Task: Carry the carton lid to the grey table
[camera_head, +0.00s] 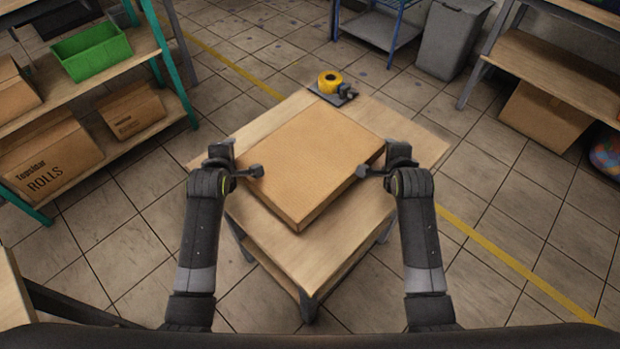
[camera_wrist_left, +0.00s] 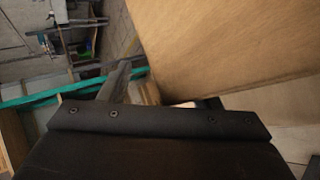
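The carton lid (camera_head: 305,165), a wide, flat brown cardboard piece, lies on a light wooden table (camera_head: 405,125) with dark legs. My left gripper (camera_head: 238,162) is at the lid's left corner, its fingers spread apart and the inner finger overlapping the lid in the picture. My right gripper (camera_head: 381,162) is at the lid's right corner, also with fingers apart. I cannot tell whether either touches the lid. In the left wrist view, a large brown surface (camera_wrist_left: 225,45), apparently the lid, fills the upper right beside a dark finger (camera_wrist_left: 114,80). No grey tabletop is clear.
A yellow tape roll (camera_head: 330,82) on a dark holder stands at the table's far corner. A green-framed shelf with a green bin (camera_head: 92,50) and cartons is at left. A grey bin (camera_head: 452,38) and a wooden shelf (camera_head: 560,68) stand back right. Tiled floor is open around the table.

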